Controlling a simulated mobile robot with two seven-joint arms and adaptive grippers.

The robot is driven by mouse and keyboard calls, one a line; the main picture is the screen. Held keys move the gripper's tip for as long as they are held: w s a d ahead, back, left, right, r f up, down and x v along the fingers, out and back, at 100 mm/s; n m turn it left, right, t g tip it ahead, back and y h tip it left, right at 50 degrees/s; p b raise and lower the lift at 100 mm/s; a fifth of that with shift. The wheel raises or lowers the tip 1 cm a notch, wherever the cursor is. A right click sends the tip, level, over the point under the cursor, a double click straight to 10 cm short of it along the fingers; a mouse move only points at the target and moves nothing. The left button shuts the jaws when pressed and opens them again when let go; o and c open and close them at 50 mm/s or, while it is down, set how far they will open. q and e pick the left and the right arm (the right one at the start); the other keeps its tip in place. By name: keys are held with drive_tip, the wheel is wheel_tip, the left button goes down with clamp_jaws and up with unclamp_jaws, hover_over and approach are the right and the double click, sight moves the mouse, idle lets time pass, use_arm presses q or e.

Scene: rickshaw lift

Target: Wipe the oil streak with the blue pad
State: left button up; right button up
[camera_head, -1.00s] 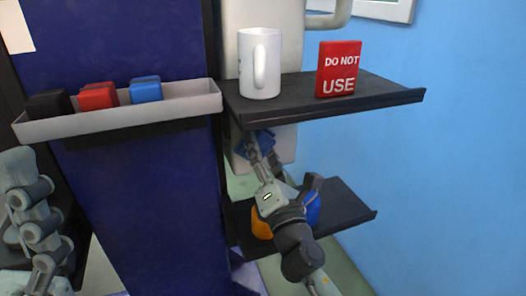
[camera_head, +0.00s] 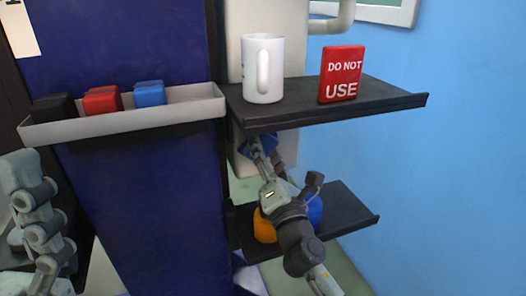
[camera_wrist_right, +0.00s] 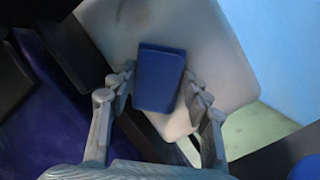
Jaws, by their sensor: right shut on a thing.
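The blue pad (camera_wrist_right: 160,78) is between the fingers of my right gripper (camera_wrist_right: 158,92), which is shut on it in the right wrist view. In the head view my right gripper (camera_head: 264,150) is under the upper shelf, with a bit of the blue pad (camera_head: 258,148) showing at its tips. Behind the pad is a pale upright body (camera_wrist_right: 205,50); I cannot tell whether the pad touches it. I cannot make out a clear oil streak; there is only a faint brownish blur on the pale surface in the wrist view.
The upper dark shelf (camera_head: 395,104) holds a white mug (camera_head: 262,70) and a red "DO NOT USE" block (camera_head: 341,74). A lower shelf (camera_head: 345,215) has orange and blue items partly behind my arm. A grey tray (camera_head: 130,120) holds black, red and blue blocks.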

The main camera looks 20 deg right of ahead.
drive_tip(key=shift+d, duration=1.65)
drive_tip(key=shift+w+r+p, duration=0.1)
drive_tip(key=shift+r+p, duration=1.2)
drive_tip(key=shift+p, duration=0.05)
drive_tip(key=shift+a+f, duration=0.1)
drive_tip(key=shift+a, duration=1.9)
drive_tip(key=d+r+p, duration=0.1)
drive_tip(key=r+p, duration=0.1)
drive_tip(key=d+r+p, duration=0.2)
drive_tip(key=shift+d+r, duration=0.2)
drive_tip(key=shift+r, duration=0.05)
drive_tip(key=shift+a, duration=1.7)
